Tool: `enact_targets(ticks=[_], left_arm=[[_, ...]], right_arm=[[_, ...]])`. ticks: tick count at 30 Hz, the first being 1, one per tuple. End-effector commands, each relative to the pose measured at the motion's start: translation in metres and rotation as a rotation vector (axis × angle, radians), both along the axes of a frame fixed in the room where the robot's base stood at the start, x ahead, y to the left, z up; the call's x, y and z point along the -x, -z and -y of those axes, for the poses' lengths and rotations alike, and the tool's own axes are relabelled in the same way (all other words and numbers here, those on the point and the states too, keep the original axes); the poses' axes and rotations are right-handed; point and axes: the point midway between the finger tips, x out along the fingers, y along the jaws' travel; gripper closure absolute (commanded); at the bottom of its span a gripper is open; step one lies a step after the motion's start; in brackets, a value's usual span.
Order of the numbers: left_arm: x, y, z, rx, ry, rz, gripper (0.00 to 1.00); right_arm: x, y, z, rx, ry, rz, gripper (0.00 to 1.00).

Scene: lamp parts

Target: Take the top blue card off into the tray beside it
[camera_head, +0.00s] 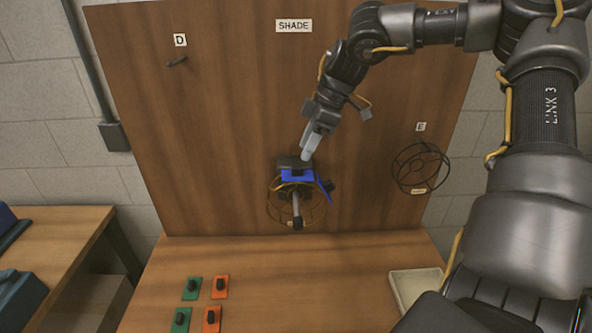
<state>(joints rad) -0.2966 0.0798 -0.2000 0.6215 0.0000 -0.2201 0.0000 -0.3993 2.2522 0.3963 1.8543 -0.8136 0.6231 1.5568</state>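A blue card (297,175) sits at the top of a wire cage (275,212) mounted on the upright board, with a dark block (288,162) just above it. A second blue piece (325,190) slants down at its right; I cannot tell whether it is a separate card. My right gripper (308,153) comes down from above, its light grey fingers right at the dark block. I cannot tell whether the fingers grip it. A cream tray (434,273) lies at the table's right, partly hidden by my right arm. My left gripper is out of view.
The wooden board (225,110) carries a SHADE label, a D peg (177,61) and an E wire cage (396,175). Green (190,293) and orange (221,291) cards with black knobs lie at the table's front left. The middle of the table (310,280) is clear.

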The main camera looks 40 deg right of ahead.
Motion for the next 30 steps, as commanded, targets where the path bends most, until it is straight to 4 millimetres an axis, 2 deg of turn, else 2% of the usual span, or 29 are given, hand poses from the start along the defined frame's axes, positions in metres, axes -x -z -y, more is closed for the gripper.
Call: enact_targets(ticks=[5,12,18,26,30], left_arm=[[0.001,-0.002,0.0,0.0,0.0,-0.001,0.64],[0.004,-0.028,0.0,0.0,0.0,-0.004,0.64],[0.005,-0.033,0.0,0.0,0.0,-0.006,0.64],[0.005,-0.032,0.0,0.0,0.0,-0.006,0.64],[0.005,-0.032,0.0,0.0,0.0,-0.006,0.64]], right_arm=[[-0.001,0.003,-0.002,-0.001,-0.001,0.002,0.6],[-0.005,0.027,-0.011,-0.001,-0.001,-0.005,0.6],[-0.01,0.047,-0.016,-0.001,-0.001,0.001,0.6],[-0.011,0.05,-0.017,-0.001,-0.001,0.002,0.6],[-0.011,0.05,-0.017,-0.001,-0.001,0.002,0.77]])
